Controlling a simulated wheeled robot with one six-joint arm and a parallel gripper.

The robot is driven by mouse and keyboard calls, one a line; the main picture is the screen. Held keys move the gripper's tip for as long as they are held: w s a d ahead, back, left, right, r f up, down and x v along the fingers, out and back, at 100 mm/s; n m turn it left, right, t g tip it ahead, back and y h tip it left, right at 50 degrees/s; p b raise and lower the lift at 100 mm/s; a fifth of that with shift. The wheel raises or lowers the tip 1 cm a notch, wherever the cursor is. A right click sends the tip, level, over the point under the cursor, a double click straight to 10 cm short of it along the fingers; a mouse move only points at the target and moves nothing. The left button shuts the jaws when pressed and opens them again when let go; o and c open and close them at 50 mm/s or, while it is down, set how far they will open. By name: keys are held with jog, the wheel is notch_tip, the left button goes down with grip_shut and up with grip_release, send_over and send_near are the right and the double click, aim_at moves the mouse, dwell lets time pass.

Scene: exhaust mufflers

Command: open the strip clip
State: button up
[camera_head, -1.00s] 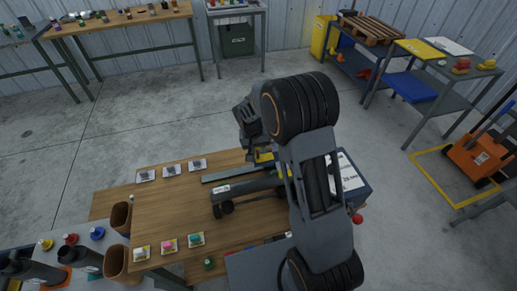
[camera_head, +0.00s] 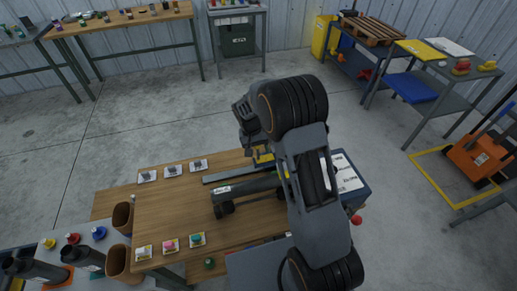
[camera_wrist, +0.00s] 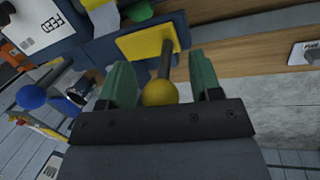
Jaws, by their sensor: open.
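In the wrist view, a yellow ball knob (camera_wrist: 160,93) sits at the end of a dark lever that runs up to a yellow plate (camera_wrist: 148,41); this looks like the strip clip. My gripper (camera_wrist: 163,82) has two green fingers spread apart, one on each side of the knob, with gaps on both sides. Whether the knob lies at fingertip depth I cannot tell. In the head view, a bit of the yellow clip (camera_head: 263,157) shows beside my arm, at the back of the wooden table; my arm hides the rest and the fingers.
A dark muffler (camera_head: 245,190) lies on the wooden table (camera_head: 165,215) near the clip. A grey strip (camera_head: 225,175) lies behind it. A blue box (camera_head: 350,178) with white labels stands right of my arm. Small cards and cups occupy the table's left.

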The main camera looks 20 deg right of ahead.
jog(key=b+v, duration=0.2)
jog(key=v, duration=1.1)
jog(key=shift+r, duration=0.4)
jog(key=shift+c, duration=0.4)
